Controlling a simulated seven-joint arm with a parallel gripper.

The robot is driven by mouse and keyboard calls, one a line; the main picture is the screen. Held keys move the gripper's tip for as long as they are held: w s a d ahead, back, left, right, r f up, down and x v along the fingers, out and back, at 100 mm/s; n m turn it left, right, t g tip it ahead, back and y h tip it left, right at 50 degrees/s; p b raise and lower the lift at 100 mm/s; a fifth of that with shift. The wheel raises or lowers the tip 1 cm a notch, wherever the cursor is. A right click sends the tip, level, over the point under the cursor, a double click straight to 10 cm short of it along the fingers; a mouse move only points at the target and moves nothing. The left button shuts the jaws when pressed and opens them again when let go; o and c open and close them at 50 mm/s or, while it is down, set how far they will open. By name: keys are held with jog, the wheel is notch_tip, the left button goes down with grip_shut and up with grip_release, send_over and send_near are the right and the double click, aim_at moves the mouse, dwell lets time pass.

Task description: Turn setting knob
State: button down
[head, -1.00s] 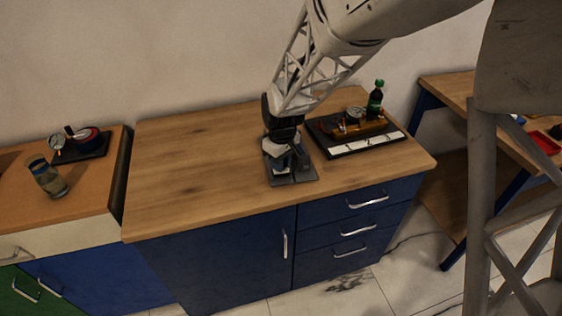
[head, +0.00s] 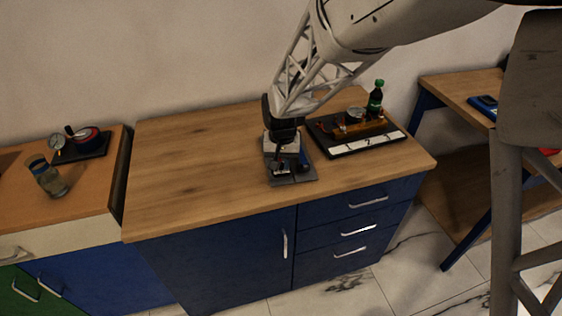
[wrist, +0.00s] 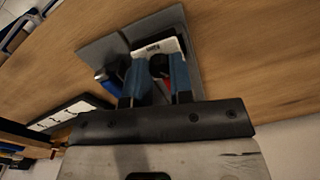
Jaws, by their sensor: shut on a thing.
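The setting knob (wrist: 159,66) is a dark round piece on a small device with a white panel (wrist: 160,46), seen in the wrist view. The device stands on a grey base plate (wrist: 101,50), which also shows on the wooden worktop in the head view (head: 296,181). My gripper (wrist: 158,72) points down over the device, and its blue fingers are shut on the knob from both sides. In the head view my gripper (head: 283,160) hides much of the device. The knob's exact angle cannot be read.
A blue cylinder (wrist: 108,80) is beside the white panel. The worktop's left half (head: 190,160) is clear. A glass (head: 47,177) stands on the left cabinet.

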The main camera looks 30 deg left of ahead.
aim_at(282, 165)
jog(key=m, duration=0.6)
jog(key=shift+m, duration=0.3)
dwell(0.4)
jog(key=c, duration=1)
grip_release()
jog(key=shift+r, duration=0.1)
jog(key=shift+d+r, duration=0.1)
jog(key=shift+r, duration=3.7)
